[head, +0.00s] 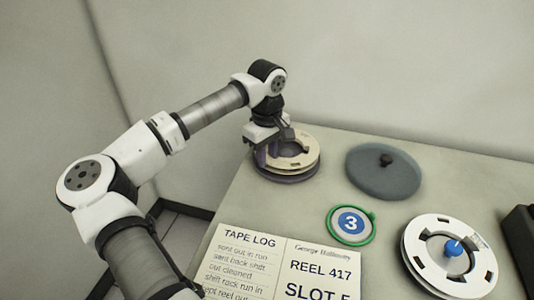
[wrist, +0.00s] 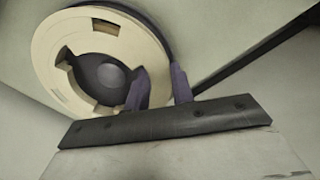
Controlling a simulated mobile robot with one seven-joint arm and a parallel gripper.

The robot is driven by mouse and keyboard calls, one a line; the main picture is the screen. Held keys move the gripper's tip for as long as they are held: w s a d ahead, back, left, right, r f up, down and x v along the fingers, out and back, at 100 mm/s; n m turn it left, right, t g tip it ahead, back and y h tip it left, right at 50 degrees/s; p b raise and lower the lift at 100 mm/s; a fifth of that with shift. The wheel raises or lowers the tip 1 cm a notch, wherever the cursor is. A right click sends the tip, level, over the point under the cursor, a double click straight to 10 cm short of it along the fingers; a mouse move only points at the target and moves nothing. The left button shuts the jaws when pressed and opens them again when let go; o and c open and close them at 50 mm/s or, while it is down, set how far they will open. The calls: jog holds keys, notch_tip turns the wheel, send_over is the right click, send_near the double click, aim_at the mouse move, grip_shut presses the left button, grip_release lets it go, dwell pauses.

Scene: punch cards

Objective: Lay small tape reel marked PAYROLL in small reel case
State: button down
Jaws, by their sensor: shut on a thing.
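A small cream tape reel (head: 308,152) is at the far left of the table, and it fills the upper left of the wrist view (wrist: 45,55). No PAYROLL marking is legible on it. My gripper (head: 285,147) is shut on the reel, with its two dark purple fingers (wrist: 161,88) at the reel's near side in the wrist view.
A grey round lid (head: 385,177) with a black knob lies to the right. Nearer are a green ring tag (head: 351,225) marked 3, a larger white reel (head: 428,232) with a blue hub and an open tape log (head: 285,268). A black object (head: 522,240) stands at the right edge.

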jog(key=shift+f+b, duration=1.05)
jog(key=shift+f, duration=0.15)
dwell(0.6)
jog(key=c, duration=1.1)
grip_release()
jog(key=c, duration=0.4)
jog(key=shift+r, duration=0.1)
jog(key=shift+r+p, duration=2.8)
jog(key=shift+r, duration=1.65)
